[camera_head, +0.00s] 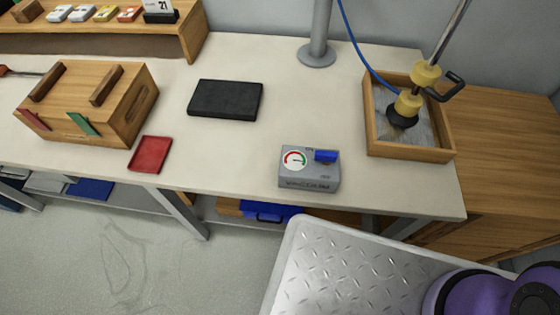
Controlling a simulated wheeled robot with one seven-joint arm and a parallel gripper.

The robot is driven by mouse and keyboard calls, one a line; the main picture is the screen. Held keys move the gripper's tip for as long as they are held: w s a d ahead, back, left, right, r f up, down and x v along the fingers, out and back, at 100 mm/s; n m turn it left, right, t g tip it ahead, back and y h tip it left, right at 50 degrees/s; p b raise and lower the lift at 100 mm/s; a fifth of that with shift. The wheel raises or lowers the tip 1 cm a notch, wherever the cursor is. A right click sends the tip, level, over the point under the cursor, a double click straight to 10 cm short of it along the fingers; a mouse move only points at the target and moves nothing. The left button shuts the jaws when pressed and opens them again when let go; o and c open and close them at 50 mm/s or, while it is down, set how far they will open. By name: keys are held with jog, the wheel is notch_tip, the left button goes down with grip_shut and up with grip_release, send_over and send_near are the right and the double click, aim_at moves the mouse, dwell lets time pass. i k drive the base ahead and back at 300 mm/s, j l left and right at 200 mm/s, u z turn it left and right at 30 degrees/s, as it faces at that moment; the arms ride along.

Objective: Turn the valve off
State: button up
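A small grey box (309,170) with a round gauge (294,159) sits near the front edge of the white workbench. A blue valve handle (325,156) is on its top, right of the gauge, lying roughly crosswise. The small lettering beside the handle is too small to read. My gripper is not in view. A purple and black part of my own body (485,295) shows at the bottom right, apart from the box.
The workbench (235,160) also holds a black flat case (226,99), a red tray (150,154), a wooden box (88,103) and a wooden-framed bin (410,153) with a metal rod and blue hose. Bench space around the grey box is clear.

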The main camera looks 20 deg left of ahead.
aim_at(327, 158)
jog(key=u, duration=1)
